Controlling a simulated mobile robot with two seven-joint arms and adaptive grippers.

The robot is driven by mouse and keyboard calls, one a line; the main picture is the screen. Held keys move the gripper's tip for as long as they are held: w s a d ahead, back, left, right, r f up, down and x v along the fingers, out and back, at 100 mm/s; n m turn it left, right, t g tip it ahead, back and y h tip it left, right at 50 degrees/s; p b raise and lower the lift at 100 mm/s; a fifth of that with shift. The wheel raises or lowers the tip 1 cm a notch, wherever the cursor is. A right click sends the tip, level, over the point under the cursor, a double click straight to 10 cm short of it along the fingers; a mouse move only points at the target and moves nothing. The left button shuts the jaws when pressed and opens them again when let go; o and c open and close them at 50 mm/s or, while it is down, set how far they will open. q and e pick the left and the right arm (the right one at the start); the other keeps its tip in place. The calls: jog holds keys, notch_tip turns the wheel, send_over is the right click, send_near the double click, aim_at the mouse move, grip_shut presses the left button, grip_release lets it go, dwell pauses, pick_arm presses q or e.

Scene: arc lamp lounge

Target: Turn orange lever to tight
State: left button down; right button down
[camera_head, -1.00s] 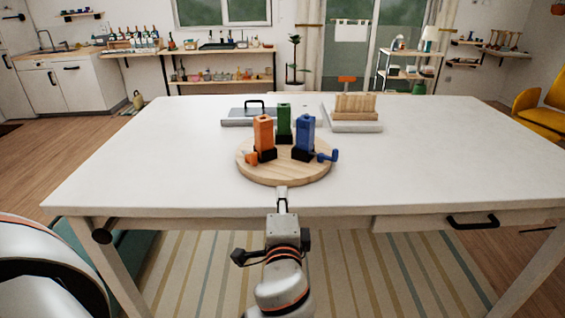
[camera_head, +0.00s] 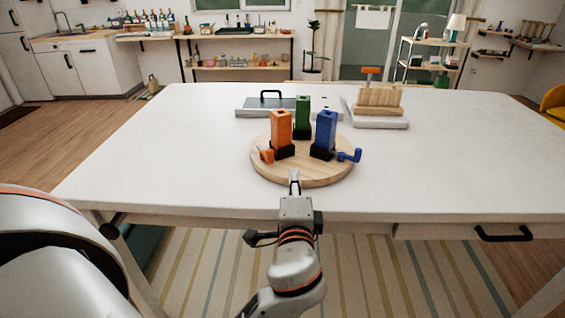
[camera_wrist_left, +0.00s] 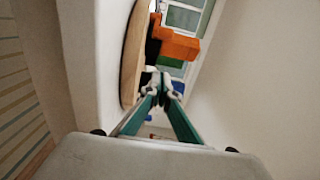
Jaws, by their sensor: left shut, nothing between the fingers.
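The orange lever (camera_head: 267,155) sticks out at the lower left of an upright orange block (camera_head: 280,127), clamped in a black base on a round wooden board (camera_head: 302,176). A green block (camera_head: 303,112) and a blue block (camera_head: 325,130) with a blue lever (camera_head: 350,155) stand beside it. My left gripper (camera_head: 295,178) is shut and empty at the board's front edge, right of and nearer than the orange lever, apart from it. In the left wrist view, the shut fingertips (camera_wrist_left: 162,92) show below an orange part (camera_wrist_left: 175,44); I cannot tell lever from block there. My right gripper is not in view.
The board stands near the front edge of a white table (camera_head: 170,165). Behind it are a grey plate with a black handle (camera_head: 270,98) and a wooden stand on a white base (camera_head: 379,104). The table is clear to the left and right.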

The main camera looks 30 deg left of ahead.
aim_at(264, 151)
pick_arm(q)
jog(key=x, duration=0.9)
jog(key=shift+w+a+r, duration=0.15)
jog(key=shift+w+a, duration=0.05)
jog(key=shift+a, duration=0.3)
jog(key=shift+s+a+p, duration=0.15)
jog(key=shift+s+a, duration=0.15)
jog(key=shift+s, duration=0.2)
jog(key=shift+s+a+p, duration=0.15)
jog(key=shift+s+a, duration=0.2)
jog(key=shift+s, duration=0.15)
jog(key=shift+s+a, duration=0.25)
jog(key=shift+s, duration=0.15)
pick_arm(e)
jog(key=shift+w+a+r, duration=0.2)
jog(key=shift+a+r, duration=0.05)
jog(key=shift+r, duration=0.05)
